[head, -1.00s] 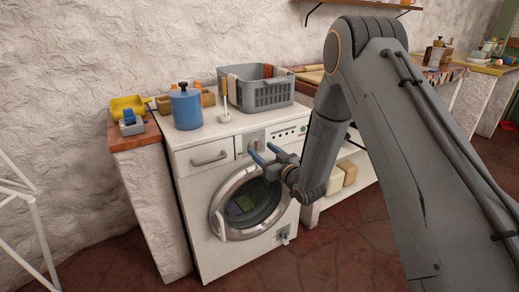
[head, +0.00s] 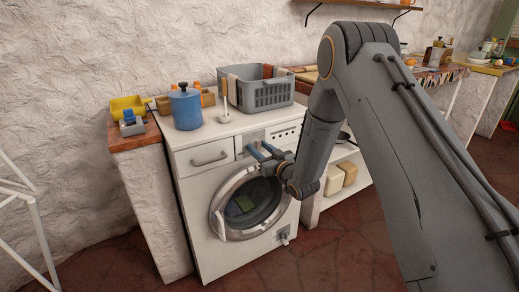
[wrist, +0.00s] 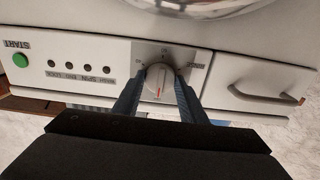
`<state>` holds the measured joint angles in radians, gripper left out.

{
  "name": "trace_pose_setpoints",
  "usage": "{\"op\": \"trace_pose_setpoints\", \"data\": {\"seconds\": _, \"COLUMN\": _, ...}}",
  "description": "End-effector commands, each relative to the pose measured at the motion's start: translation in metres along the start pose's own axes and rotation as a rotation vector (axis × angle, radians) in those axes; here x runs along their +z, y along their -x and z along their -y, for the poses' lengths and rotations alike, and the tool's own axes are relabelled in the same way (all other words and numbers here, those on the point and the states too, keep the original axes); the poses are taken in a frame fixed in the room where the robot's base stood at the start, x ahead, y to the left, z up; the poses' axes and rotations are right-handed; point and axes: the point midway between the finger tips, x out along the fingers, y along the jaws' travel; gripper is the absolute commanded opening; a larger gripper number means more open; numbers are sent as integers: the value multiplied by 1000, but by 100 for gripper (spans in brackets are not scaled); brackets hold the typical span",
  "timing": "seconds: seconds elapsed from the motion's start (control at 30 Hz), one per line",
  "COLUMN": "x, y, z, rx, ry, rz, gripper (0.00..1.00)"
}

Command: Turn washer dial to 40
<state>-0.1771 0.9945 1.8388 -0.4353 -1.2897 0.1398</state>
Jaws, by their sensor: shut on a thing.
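The washer (head: 205,245) is white with a round glass door. Its dial (wrist: 160,84) is a pale round knob in a grey panel, with a red mark that points toward the bottom of the wrist view.
The green START button (wrist: 20,60) and several small indicators lie left of the dial in the wrist view. A drawer handle (wrist: 266,93) juts out at right. A blue jug (head: 186,108) and grey basket (head: 272,95) stand on the washer top.

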Motion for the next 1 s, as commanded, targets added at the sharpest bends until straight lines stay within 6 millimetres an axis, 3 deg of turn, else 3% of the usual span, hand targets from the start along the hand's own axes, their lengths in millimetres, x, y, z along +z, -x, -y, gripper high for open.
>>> {"op": "trace_pose_setpoints", "data": {"seconds": 0.37, "x": 0, "y": 0, "z": 0, "rx": 0, "ry": -189, "rz": 0, "gripper": 16}}
{"op": "trace_pose_setpoints", "data": {"seconds": 1.0, "x": 0, "y": 0, "z": 0, "rx": 0, "ry": -791, "rz": 0, "gripper": 16}}
